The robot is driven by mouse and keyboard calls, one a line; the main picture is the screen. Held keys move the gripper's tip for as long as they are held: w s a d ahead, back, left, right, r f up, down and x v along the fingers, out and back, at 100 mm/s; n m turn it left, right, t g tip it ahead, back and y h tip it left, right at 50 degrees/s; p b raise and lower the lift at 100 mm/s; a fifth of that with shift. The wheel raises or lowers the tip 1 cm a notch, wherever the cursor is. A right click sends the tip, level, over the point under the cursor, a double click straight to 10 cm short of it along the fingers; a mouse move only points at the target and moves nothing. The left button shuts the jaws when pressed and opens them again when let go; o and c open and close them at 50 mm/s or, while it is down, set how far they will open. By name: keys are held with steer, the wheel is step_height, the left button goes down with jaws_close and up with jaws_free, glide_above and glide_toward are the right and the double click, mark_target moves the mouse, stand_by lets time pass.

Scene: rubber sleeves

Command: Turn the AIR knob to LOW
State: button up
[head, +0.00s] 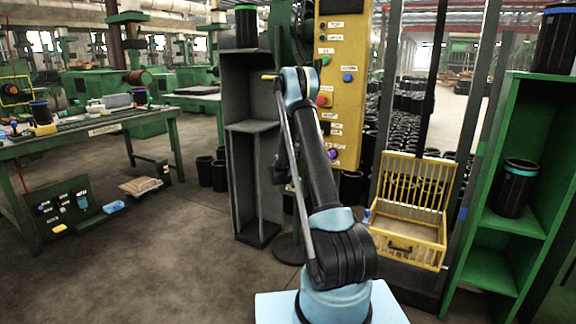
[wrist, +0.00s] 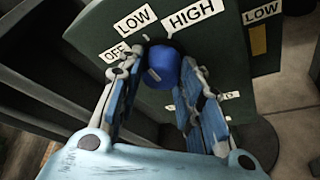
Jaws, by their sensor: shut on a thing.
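In the wrist view a round blue knob (wrist: 164,66) stands out from a dark green panel (wrist: 95,35). White labels OFF (wrist: 116,53), LOW (wrist: 133,20) and HIGH (wrist: 193,16) are set around its far side. A small pale mark shows on the knob, but I cannot tell surely which label it points to. No AIR label is readable. My gripper (wrist: 168,85) has its blue-padded fingers on both sides of the knob, shut on it. In the head view my arm hides the gripper and the knob.
A second LOW label (wrist: 262,11) sits beside an orange strip on the right. In the head view, a yellow button panel (head: 345,60) hangs behind my arm. A yellow wire basket (head: 410,212) and green shelf (head: 490,268) stand right; a grey shelf (head: 250,127) stands left.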

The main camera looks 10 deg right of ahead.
steer(key=shift+d, duration=0.1)
stand_by(0.3)
steer(key=o, duration=1)
steer(key=shift+s, duration=0.1)
steer(key=v, duration=1.1)
steer(key=shift+s+a, duration=0.2)
steer(key=shift+s, duration=0.15)
